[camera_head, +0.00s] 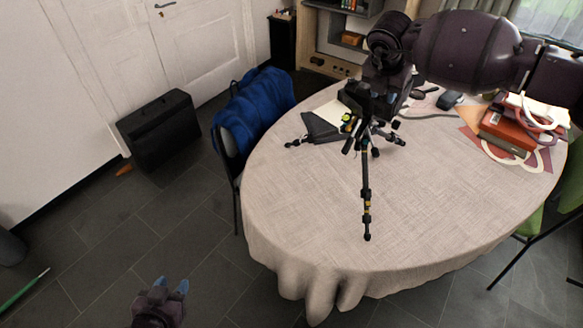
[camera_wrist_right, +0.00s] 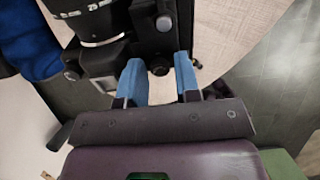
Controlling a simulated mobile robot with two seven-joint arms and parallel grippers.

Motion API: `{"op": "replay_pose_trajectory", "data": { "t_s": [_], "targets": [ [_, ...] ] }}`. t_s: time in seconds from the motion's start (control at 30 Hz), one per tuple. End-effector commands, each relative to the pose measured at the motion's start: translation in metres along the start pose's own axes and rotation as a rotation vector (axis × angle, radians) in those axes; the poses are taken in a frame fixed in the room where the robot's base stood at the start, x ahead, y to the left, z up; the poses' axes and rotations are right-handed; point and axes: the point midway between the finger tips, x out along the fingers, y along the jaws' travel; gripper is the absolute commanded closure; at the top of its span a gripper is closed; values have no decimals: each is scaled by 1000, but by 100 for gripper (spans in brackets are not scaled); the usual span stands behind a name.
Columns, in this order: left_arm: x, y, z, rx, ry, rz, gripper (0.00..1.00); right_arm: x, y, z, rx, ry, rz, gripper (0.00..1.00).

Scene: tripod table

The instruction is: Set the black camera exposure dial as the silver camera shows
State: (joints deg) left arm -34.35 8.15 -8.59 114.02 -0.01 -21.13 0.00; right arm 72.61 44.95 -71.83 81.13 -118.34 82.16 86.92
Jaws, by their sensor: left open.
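The black camera stands on a black tripod (camera_head: 366,190) on the table; in the head view my right arm mostly hides it. In the right wrist view the black camera (camera_wrist_right: 110,58) fills the upper left, with its numbered lens ring (camera_wrist_right: 88,8), a light-faced dial (camera_wrist_right: 164,23) and a small dark knob (camera_wrist_right: 160,67). My right gripper (camera_wrist_right: 160,72) has its blue fingers apart on either side of that knob; I cannot tell whether they touch it. My left gripper (camera_head: 172,287) is open and empty, low over the floor. I cannot make out the silver camera.
The round table (camera_head: 300,200) has a pale cloth, clear at the front. Books (camera_head: 508,132) lie at its right and a dark flat item (camera_head: 322,128) behind the tripod. A chair with a blue cover (camera_head: 250,110) and a black case (camera_head: 158,130) stand left.

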Motion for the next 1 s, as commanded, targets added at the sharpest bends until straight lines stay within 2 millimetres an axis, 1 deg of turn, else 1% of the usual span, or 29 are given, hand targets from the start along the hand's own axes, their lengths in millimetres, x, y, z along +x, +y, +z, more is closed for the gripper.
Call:
{"op": "replay_pose_trajectory", "data": {
  "t_s": [0.03,0.67,0.7,0.73,1.0],
  "targets": [
    [0,0,-1,0,3,0,57,-10,1,1,0,-2,4,70],
    [7,1,15,0,-7,0,57,-110,0,-1,-7,-2,1,70],
    [7,1,16,0,-8,0,57,-102,2,-8,-19,22,8,70],
    [7,1,17,0,-9,0,57,-99,3,-12,-27,37,18,70],
    [6,1,23,-1,-16,-1,57,-77,15,-48,-91,160,96,70]
  ]
}}
